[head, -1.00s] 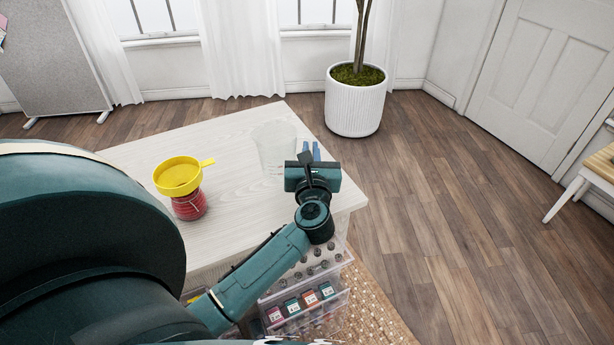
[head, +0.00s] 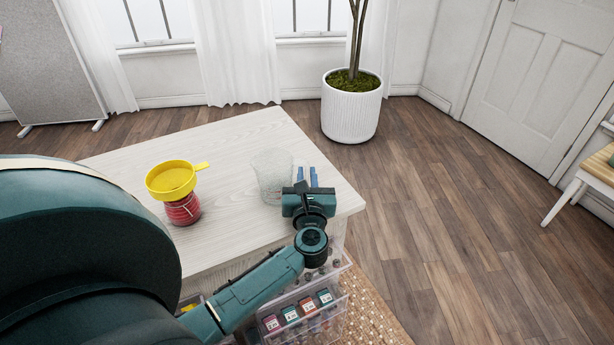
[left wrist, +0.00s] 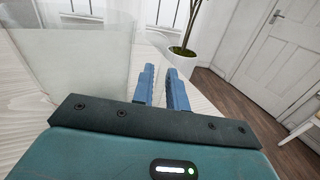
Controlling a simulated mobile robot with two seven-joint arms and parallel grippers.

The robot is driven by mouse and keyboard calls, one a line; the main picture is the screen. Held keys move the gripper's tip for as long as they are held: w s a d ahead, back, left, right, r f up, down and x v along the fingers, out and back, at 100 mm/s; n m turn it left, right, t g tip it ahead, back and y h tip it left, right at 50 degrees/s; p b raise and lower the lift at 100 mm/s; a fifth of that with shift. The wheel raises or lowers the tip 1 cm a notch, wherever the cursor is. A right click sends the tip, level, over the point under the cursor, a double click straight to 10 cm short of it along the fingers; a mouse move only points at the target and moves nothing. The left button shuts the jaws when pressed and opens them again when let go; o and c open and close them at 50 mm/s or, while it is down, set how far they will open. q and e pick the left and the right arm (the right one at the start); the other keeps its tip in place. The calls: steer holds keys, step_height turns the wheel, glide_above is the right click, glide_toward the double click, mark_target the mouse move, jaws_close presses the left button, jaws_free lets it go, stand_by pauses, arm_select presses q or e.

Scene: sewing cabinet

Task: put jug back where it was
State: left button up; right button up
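The clear jug (head: 270,176) stands upright on the pale wooden table top (head: 235,140), toward its right side. My left gripper (head: 307,174) is just right of the jug, with its blue fingers pointing away from me over the table. In the left wrist view the jug (left wrist: 85,60) fills the left side, and the two blue fingers (left wrist: 163,88) are beside it, not around it. A gap shows between the fingers and nothing is in it. My right gripper is not in view.
A red jar (head: 183,208) with a yellow funnel (head: 173,180) on it stands left of the jug. Clear drawers with spools and labelled packs (head: 305,305) are below the table's front edge. A potted plant (head: 350,108) stands on the floor behind. The table's back part is clear.

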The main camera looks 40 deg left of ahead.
arm_select(q)
steer(key=o, duration=0.3)
steer(key=shift+r, duration=0.1)
steer(key=shift+r+p, duration=0.3)
steer(key=shift+p, duration=0.05)
steer(key=s+d+r+m+t+h, duration=0.1)
steer(key=s+d+m+t+h, duration=0.1)
steer(key=s+d+m+h, duration=0.5)
steer(key=s+d+m+t+h+b, duration=0.1)
steer(key=d+m+h, duration=0.1)
steer(key=d+m, duration=0.65)
steer(key=s+d+r+m+t+h, duration=0.15)
steer(key=s+d+m+h, duration=0.3)
steer(key=m, duration=0.75)
steer(key=s+d+f+m+g+h, duration=0.1)
steer(key=s+f+m+g, duration=0.6)
steer(key=m, duration=1)
step_height(320, 180, down, 3)
steer(key=shift+s+d+f+h, duration=0.1)
steer(key=shift+s+d+h, duration=0.2)
steer(key=shift+h, duration=0.35)
